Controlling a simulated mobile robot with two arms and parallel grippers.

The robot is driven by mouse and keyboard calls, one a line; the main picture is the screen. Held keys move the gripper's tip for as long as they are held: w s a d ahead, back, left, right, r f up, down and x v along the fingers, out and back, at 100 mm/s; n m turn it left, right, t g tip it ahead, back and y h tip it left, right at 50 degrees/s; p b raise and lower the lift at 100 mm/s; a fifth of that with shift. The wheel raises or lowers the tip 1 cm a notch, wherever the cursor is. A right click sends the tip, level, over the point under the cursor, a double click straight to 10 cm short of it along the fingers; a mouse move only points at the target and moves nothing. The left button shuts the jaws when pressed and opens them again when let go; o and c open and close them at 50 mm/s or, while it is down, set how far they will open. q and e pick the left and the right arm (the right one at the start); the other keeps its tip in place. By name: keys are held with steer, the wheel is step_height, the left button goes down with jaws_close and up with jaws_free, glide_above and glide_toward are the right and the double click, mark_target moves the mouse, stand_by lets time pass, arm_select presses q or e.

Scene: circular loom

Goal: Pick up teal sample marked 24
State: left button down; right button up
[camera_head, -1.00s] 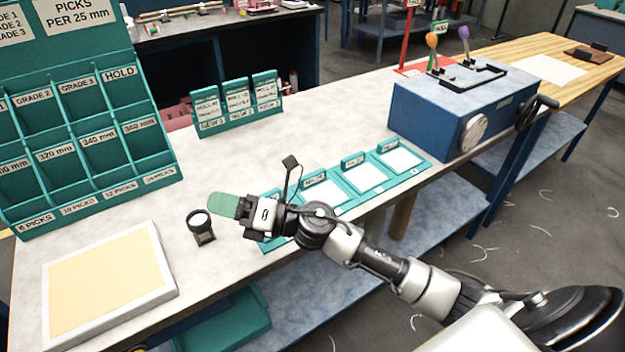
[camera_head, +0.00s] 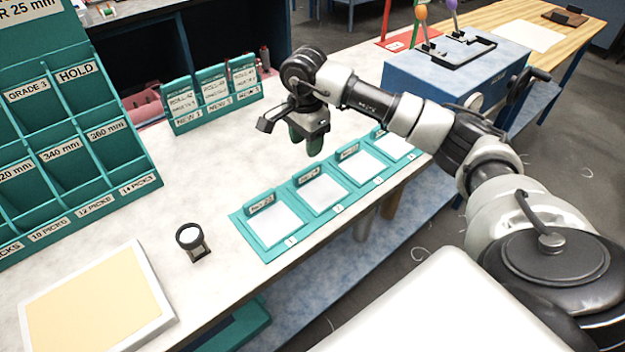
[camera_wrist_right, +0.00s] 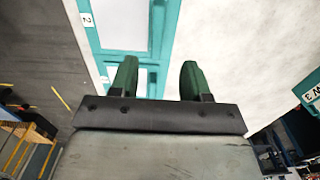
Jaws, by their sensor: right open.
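Several teal-framed sample cards (camera_head: 325,193) with white faces and small tabs lie in a row on the teal strip along the bench's front edge. The tab writing is too small to read surely, so I cannot tell which is marked 24. My right gripper (camera_head: 308,145) points down above the bench, behind the row. Its green fingers are apart and empty. In the right wrist view, the open fingers (camera_wrist_right: 156,78) are over the teal strip near the labels 2 and 3 and partly hide it. My left gripper is not in view.
A teal pick rack (camera_head: 70,140) stands at left. A small teal holder (camera_head: 215,100) stands at the back. A black magnifier (camera_head: 192,240) and a framed yellow panel (camera_head: 95,305) are at front left. A blue machine (camera_head: 455,72) stands at right. The bench between is clear.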

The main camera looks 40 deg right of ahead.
mark_target(307, 168)
step_height(307, 168, down, 3)
steer(key=shift+f, duration=0.1)
steer(key=f, duration=0.1)
steer(key=f+p, duration=0.2)
steer(key=f, duration=0.1)
steer(key=shift+s+a, duration=0.15)
steer(key=shift+s, duration=0.15)
steer(key=shift+f, duration=0.7)
steer(key=shift+w, duration=0.1)
jaws_close()
